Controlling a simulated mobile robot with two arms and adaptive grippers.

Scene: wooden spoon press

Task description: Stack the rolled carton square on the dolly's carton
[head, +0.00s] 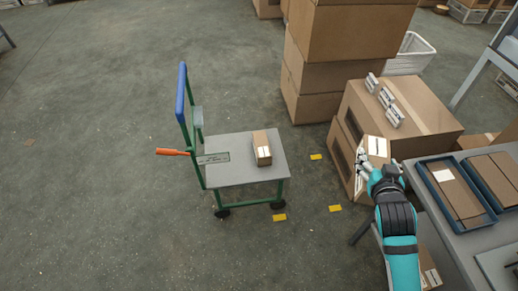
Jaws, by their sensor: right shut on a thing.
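The dolly (228,172) stands on the floor at the middle, with a grey deck, a green frame, a blue push handle and an orange lever. The dolly's carton (262,148), small and brown with a white label, lies on the right part of the deck. My right gripper (370,165) is shut on another small brown carton (376,147) with a white label, to the right of the dolly and apart from it. The fingers hide part of this held carton. My left gripper is not in view.
Large brown boxes (340,50) are stacked behind, and a big box (420,105) with small packs on it stands behind my right gripper. A grey table (475,245) with blue trays (436,172) is at right. Yellow floor marks (279,217) lie near the dolly. Open floor lies left.

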